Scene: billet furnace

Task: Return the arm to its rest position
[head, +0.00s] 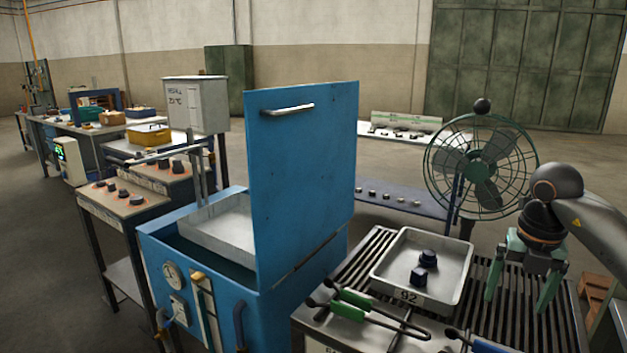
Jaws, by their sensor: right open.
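My right gripper (517,302) hangs at the right, pointing down with its green fingers spread and nothing between them. It is over the right part of the slatted rack (478,319), to the right of a pale tray (390,283) marked 92. Two dark blue pieces (423,266) sit in the tray, apart from the gripper. My right arm comes in from the right edge. My left gripper is not in view.
A blue furnace (200,250) stands left of the rack with its lid (303,180) raised. A green fan (481,165) stands close behind my gripper. Green-handled tongs (349,305) lie at the rack's front. Benches line the left; open floor lies behind.

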